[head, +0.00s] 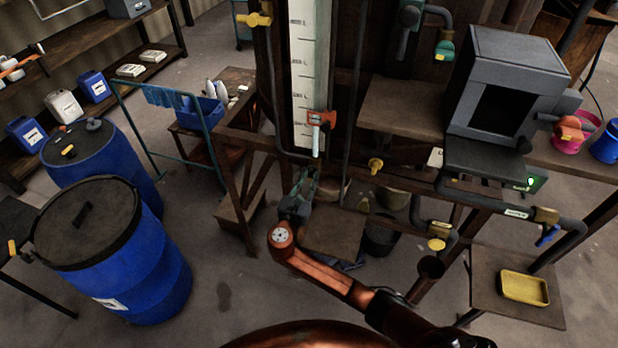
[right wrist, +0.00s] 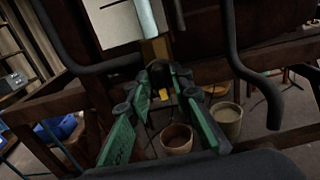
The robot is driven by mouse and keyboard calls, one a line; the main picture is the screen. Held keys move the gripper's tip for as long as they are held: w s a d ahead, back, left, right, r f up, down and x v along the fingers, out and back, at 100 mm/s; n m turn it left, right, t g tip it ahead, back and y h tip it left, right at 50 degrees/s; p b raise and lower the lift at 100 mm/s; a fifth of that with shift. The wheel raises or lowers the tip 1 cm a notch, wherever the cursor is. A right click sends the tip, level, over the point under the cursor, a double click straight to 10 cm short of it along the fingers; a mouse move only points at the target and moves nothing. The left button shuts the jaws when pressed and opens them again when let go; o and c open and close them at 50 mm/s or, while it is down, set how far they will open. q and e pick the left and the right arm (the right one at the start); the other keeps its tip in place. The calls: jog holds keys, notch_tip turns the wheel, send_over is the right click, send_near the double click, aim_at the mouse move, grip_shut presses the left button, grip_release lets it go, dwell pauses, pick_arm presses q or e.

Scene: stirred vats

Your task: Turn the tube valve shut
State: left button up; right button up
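I cannot tell whether the fingers touch these. My left gripper is not in view.
A rusty frame (head: 243,190) surrounds the scale, and a dark pipe (head: 358,80) runs beside it. Another yellow valve (head: 376,165) is to the right. Buckets (right wrist: 227,120) stand below. Blue drums (head: 120,270) are at left; a yellow tray (head: 525,288) is at right.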

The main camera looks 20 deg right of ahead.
grip_shut()
